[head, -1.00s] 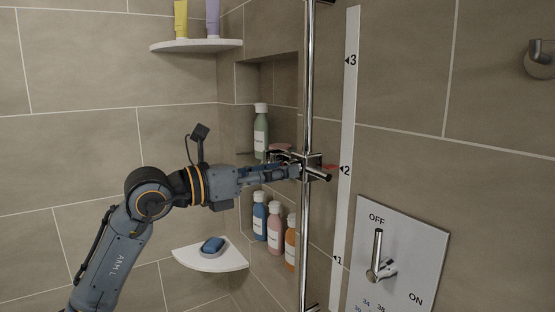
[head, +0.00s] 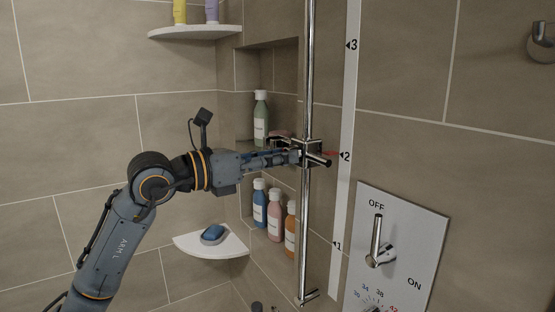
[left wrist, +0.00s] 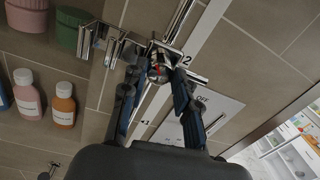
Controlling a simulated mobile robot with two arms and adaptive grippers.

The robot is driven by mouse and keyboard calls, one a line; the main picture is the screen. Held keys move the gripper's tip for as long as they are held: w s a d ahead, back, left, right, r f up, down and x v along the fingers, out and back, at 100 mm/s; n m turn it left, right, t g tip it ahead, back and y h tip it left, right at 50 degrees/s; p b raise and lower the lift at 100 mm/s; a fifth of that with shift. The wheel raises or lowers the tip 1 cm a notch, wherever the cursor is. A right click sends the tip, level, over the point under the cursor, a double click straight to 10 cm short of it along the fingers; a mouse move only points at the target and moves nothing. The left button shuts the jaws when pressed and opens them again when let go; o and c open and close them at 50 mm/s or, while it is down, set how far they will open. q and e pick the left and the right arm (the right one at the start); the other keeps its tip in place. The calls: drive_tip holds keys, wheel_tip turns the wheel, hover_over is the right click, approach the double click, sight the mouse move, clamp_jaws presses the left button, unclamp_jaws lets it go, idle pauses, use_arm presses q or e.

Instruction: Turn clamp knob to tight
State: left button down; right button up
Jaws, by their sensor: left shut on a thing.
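The chrome clamp (head: 313,146) sits on the vertical shower rail (head: 307,90), with a red pointer (head: 331,154) level with the 2 on the white scale strip (head: 348,110). My left gripper (head: 296,157) reaches in from the left and is shut at the clamp's near side. In the left wrist view the round clamp knob (left wrist: 157,72), with a red mark on it, lies between the tips of my left gripper (left wrist: 156,78). The fingers hide part of the knob, and its tight or loose setting cannot be read. My right gripper is not in view.
A control panel (head: 402,250) with an OFF/ON lever (head: 377,240) is on the wall at right. Bottles stand in the niche (head: 260,55) behind the rail. A corner shelf (head: 225,248) holds a blue soap-like piece (head: 213,234). A hook (head: 541,40) is at upper right.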

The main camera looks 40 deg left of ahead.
use_arm(q)
drive_tip(key=m+b, duration=0.6)
drive_tip(key=m, duration=1)
drive_tip(key=shift+r+m+y, duration=0.1)
drive_tip(key=shift+m+y, duration=0.3)
idle(0.4)
drive_tip(key=c, duration=1)
unclamp_jaws()
drive_tip(key=shift+s, duration=0.1)
